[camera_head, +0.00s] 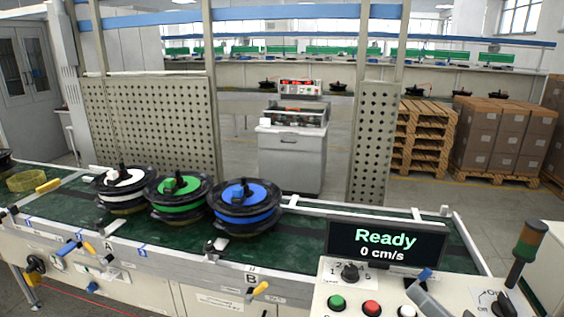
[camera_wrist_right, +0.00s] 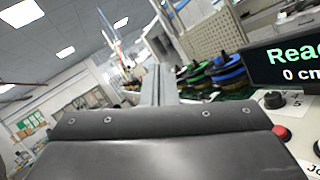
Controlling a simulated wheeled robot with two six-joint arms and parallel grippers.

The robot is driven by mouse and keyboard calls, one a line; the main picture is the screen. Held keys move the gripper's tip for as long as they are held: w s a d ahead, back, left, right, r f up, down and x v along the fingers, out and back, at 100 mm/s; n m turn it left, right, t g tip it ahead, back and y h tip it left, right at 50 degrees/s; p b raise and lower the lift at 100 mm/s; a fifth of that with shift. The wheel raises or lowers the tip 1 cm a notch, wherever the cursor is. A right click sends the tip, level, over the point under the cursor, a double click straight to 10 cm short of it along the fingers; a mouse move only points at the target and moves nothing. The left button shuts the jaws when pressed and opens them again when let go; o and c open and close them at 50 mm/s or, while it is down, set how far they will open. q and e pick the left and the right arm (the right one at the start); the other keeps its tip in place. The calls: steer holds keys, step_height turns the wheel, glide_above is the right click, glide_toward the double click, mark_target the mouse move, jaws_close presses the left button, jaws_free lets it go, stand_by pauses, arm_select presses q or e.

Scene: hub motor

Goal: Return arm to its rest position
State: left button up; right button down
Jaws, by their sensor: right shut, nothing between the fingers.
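My right gripper (camera_wrist_right: 158,75) is shut and empty in the right wrist view, its grey fingers pointing away from the dark wrist housing. In the head view, a small grey part of my right gripper (camera_head: 416,288) shows at the bottom right, in front of the control panel (camera_head: 378,292). Most of that arm is out of the picture. My left gripper is not in view.
White, green and blue hub motors (camera_head: 123,190) (camera_head: 180,197) (camera_head: 246,206) stand on the green conveyor (camera_head: 310,240). A screen (camera_head: 386,246) reads "Ready 0 cm/s". The panel carries green and red buttons and knobs. A signal lamp (camera_head: 528,245) stands at right.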

steer(key=d+f+m+t+h, duration=0.1)
steer(key=d+m+t+h, duration=0.2)
steer(key=d+m+h, duration=0.6)
steer(key=d+f+m+t+h, duration=0.1)
steer(key=d+m+t+h, duration=0.15)
steer(key=m+h, duration=0.7)
steer(key=s+d+f+m+g+h, duration=0.1)
steer(key=s+d+f+m+g, duration=0.25)
steer(key=f+m, duration=0.4)
steer(key=s+d+f+m+g+h, duration=0.2)
steer(key=f+m+g, duration=0.3)
steer(key=f+m, duration=0.25)
steer(key=s+a+f+m+g+y, duration=0.3)
steer(key=s+a+f+g, duration=0.15)
steer(key=s+f, duration=0.25)
steer(key=s+a+f+m+g+y, duration=0.3)
steer(key=s+a+f+g, duration=0.1)
steer(key=s+f+g, duration=0.25)
steer(key=s+a+f+x, duration=0.1)
steer(key=s+x, duration=0.2)
steer(key=x, duration=0.9)
steer(key=s+x, duration=0.2)
steer(key=x, duration=0.9)
steer(key=s+a+f+g, duration=0.1)
steer(key=s+f, duration=1.4)
steer(key=f, duration=0.2)
steer(key=shift+a, duration=0.2)
steer(key=shift+s+n+y, duration=0.2)
steer(key=shift+n+y, duration=0.05)
